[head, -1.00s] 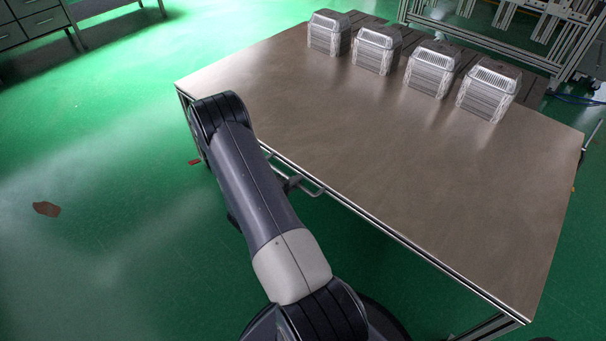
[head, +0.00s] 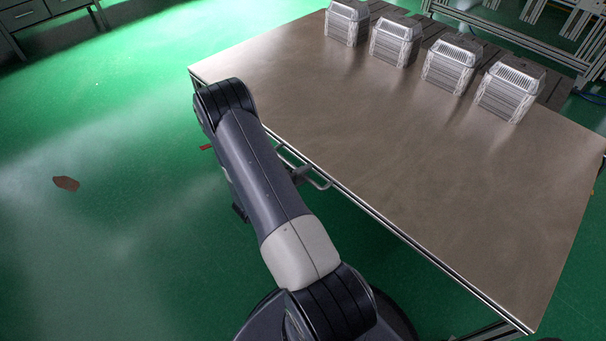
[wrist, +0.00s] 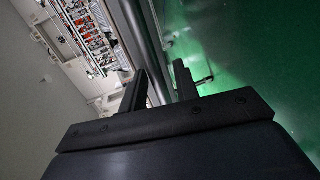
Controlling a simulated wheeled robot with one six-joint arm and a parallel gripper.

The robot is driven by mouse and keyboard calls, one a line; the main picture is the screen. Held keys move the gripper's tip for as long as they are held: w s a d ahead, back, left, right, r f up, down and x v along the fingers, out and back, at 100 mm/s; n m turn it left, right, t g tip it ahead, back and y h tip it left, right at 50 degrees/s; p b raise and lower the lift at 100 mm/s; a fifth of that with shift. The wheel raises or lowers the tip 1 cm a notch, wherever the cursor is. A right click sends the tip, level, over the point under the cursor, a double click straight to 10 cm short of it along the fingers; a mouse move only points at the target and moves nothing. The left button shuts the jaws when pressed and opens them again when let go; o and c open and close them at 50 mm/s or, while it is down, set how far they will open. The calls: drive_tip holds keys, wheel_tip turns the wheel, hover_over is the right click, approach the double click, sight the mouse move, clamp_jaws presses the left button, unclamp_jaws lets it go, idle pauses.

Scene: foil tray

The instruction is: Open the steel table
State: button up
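The steel table (head: 400,150) has a flat brown-grey top with a metal front edge and fills the right of the head view. A grey bar handle (head: 318,183) sticks out below its front edge, partly hidden by my arm. In the head view, a dark part of my gripper shows close to the handle's left side; contact cannot be told. In the wrist view, my gripper (wrist: 160,78) has its two dark fingers apart, with nothing clearly held between them. A small metal piece, possibly part of the handle, shows just right of the fingers.
Several stacks of foil trays (head: 396,42) stand along the table's far edge. A metal frame (head: 500,35) is behind them. A grey cabinet (head: 25,15) is at the top left. The green floor (head: 110,250) left of the table is mostly open, with a reddish-brown patch (head: 66,183).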

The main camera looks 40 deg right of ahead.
drive_tip(key=p+v, duration=0.1)
drive_tip(key=v, duration=0.9)
drive_tip(key=shift+a+p, duration=0.3)
drive_tip(key=shift+a, duration=0.1)
drive_tip(key=shift+s, duration=0.1)
drive_tip(key=b+x, duration=0.1)
drive_tip(key=x, duration=1)
drive_tip(key=shift+r+b, duration=0.1)
drive_tip(key=shift+b, duration=0.2)
drive_tip(key=shift+d, duration=0.15)
drive_tip(key=shift+w+r, duration=0.15)
drive_tip(key=shift+w, duration=0.05)
